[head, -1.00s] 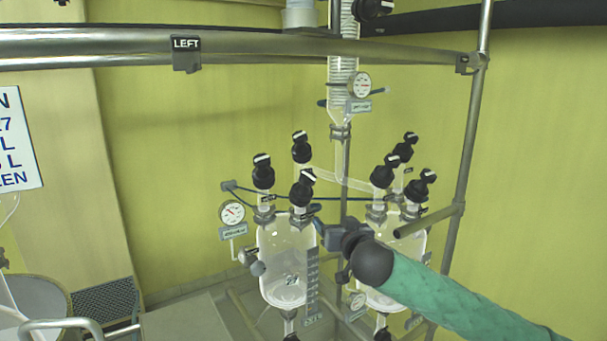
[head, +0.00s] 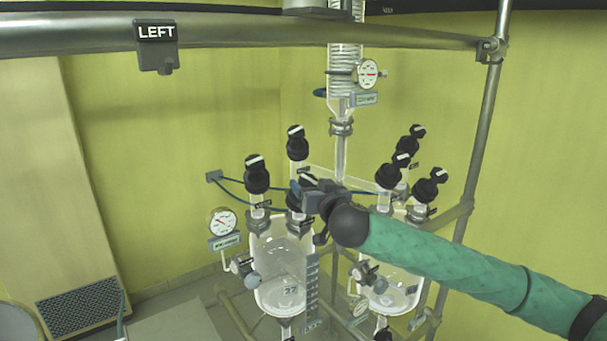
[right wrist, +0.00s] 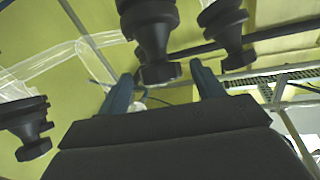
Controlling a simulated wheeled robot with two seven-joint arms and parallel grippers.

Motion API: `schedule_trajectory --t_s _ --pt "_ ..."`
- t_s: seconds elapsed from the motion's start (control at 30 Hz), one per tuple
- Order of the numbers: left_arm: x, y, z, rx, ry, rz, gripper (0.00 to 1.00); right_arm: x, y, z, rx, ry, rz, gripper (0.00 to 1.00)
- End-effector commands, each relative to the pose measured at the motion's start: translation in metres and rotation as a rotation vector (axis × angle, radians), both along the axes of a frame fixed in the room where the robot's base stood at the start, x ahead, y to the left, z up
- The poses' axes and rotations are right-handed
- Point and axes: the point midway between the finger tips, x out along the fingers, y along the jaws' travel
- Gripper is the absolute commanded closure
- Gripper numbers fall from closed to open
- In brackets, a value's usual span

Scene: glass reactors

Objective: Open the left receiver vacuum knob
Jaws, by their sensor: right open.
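The left receiver (head: 283,262) is a clear glass vessel with several black knobs with white marks on top. One knob (head: 257,174) is at its left, one (head: 297,143) stands higher at the back, and a third is mostly hidden behind my right gripper (head: 298,190). The labels are too small to tell which is the vacuum knob. My right gripper is open. In the right wrist view its blue fingers (right wrist: 162,88) stand apart, with a black knob (right wrist: 150,30) between and beyond them. I cannot tell whether they touch it. My left gripper is not in view.
The right receiver (head: 398,288) with its own black knobs (head: 398,170) stands close by, partly behind my right arm. A round gauge (head: 222,222) is left of the left receiver. A metal rail (head: 240,32) with a LEFT sign (head: 156,32) crosses above.

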Motion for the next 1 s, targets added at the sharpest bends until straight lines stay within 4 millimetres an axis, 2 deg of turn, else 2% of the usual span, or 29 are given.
schedule_trajectory --t_s 0.03,0.3,0.73,0.93,0.97,1.0 --pt "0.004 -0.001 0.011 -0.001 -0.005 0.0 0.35 0.008 0.004 0.006 0.0 0.0 0.0 0.33" --pt "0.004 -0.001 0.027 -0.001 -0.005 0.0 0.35 0.036 0.015 0.003 0.0 0.0 -0.002 0.33" --pt "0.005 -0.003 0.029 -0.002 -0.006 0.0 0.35 0.042 0.018 0.0 0.0 0.0 0.0 0.33" --pt "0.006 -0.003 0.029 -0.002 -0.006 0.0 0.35 0.042 0.017 0.0 0.0 0.0 0.0 0.73" --pt "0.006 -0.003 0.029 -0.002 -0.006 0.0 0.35 0.042 0.017 0.0 0.0 0.0 0.0 0.78" --pt "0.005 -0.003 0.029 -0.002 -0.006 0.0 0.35 0.042 0.017 0.0 0.0 0.0 0.0 0.78"
